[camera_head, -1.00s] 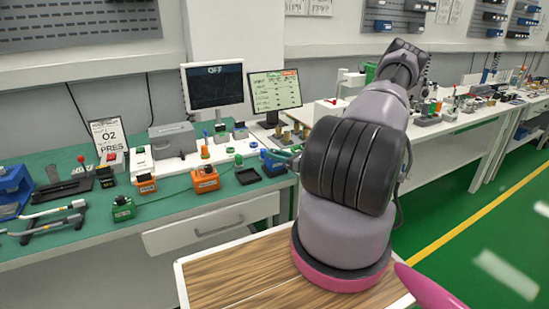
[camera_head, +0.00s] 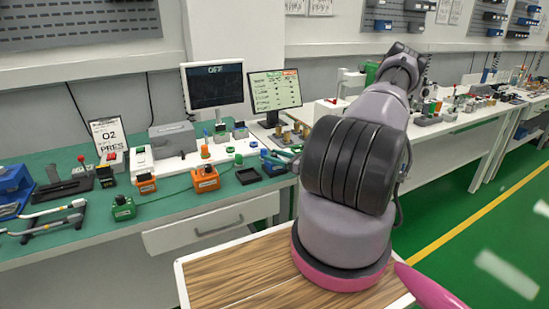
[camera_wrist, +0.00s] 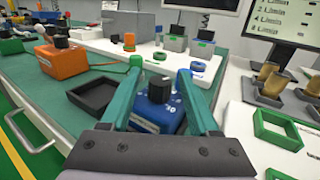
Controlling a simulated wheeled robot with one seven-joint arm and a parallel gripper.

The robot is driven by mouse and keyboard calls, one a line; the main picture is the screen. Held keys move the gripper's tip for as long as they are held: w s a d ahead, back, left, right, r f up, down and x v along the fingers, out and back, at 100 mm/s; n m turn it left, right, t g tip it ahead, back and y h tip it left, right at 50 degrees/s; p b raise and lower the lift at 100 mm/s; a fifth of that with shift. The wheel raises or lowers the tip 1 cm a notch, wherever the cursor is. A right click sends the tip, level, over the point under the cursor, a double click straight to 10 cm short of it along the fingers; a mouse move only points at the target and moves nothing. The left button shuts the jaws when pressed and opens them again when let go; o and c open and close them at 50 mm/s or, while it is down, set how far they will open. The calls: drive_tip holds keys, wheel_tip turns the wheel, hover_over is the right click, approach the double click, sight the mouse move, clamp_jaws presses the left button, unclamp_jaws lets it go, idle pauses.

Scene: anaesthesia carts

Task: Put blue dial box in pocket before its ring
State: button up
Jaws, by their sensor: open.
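The blue dial box (camera_wrist: 168,115) with a black knob sits between the two teal fingers of my gripper (camera_wrist: 160,72) in the wrist view. The fingers are open on either side of it, and its lower part is hidden by my gripper. In the head view the box (camera_head: 270,164) is partly covered by my gripper. A black square pocket (camera_wrist: 76,97) is left of the box, and it also shows in the head view (camera_head: 248,177). What appears to be a small blue ring (camera_wrist: 197,67) lies behind the box on the white surface.
An orange dial box (camera_wrist: 62,62) stands left beyond the pocket. A green square frame (camera_wrist: 279,131) and several brass pegs (camera_wrist: 268,78) are at right. A green box (camera_head: 123,210) and another orange box (camera_head: 146,184) stand further left. Monitors stand behind.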

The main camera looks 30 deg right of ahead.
drive_tip(key=v, duration=1.2)
drive_tip(key=s+a+r+n+g, duration=0.1)
drive_tip(key=a+r+n+g, duration=0.5)
drive_tip(key=a+r+n, duration=0.3)
drive_tip(key=s+a+r+n+g, duration=0.2)
drive_tip(key=a+r+n+g, duration=0.45)
drive_tip(key=r, duration=0.45)
drive_tip(key=s+a+r+n+t+h, duration=0.2)
drive_tip(key=s+r+n, duration=0.3)
drive_tip(key=r, duration=0.5)
drive_tip(key=s+a+r+n+t+h, duration=0.2)
drive_tip(key=s+a+r+n+h, duration=0.2)
drive_tip(key=s+r, duration=0.4)
wheel_tip(320, 180, up, 3)
drive_tip(key=shift+s+a+f+n+h, duration=0.1)
drive_tip(key=shift+s+a+n+h, duration=0.1)
drive_tip(key=shift+s+n+h, duration=0.45)
